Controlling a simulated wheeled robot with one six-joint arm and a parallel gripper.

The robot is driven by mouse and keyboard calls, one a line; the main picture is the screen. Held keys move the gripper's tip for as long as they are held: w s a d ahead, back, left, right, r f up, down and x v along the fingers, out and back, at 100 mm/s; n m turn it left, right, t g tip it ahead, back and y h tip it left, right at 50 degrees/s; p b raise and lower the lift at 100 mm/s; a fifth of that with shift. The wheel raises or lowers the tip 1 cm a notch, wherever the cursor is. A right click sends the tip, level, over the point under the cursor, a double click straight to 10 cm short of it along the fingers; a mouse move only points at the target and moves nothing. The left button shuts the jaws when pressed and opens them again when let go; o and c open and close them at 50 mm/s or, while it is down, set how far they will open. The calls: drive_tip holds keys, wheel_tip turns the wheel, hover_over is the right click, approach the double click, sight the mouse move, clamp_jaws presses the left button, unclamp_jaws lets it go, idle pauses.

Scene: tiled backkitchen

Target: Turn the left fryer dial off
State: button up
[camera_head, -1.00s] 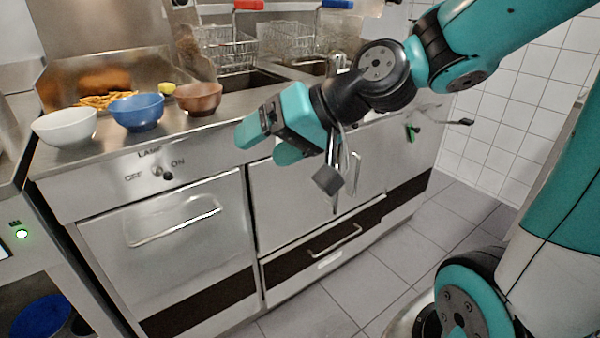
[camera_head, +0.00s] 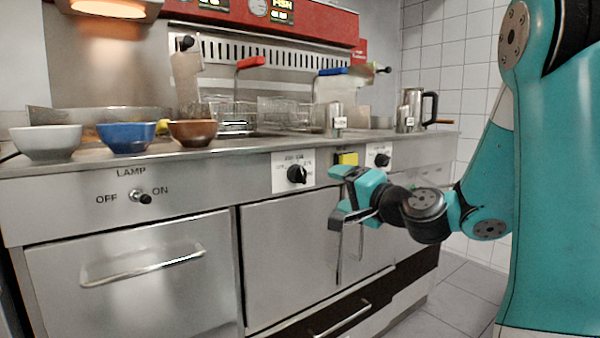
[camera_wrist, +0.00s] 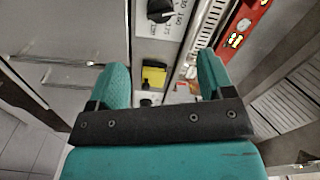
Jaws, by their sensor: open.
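The left fryer dial (camera_head: 297,174) is a black knob on a white label plate on the fryer's steel front. Its printing is too small to read. In the wrist view, a black dial (camera_wrist: 160,10) at the top edge, partly cut off, appears to be the same one. My gripper (camera_head: 338,195) is open and empty, to the right of and slightly below this dial, apart from it. In the wrist view its two fingers (camera_wrist: 162,65) are spread wide. A second black dial (camera_head: 382,160) is farther right, above my wrist.
A yellow block-like part (camera_head: 347,158) sits between the dials, just above my gripper. A lamp switch (camera_head: 140,197) is at left. White (camera_head: 47,143), blue (camera_head: 127,137) and brown (camera_head: 193,133) bowls stand on the counter. Door handles (camera_head: 145,265) jut out below.

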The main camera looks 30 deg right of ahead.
sight(300, 176)
drive_tip(key=w, duration=0.5)
drive_tip(key=w+p, duration=0.1)
drive_tip(key=w, duration=0.8)
drive_tip(key=shift+w+a, duration=0.3)
drive_tip(key=shift+w, duration=0.1)
drive_tip(key=c, duration=0.9)
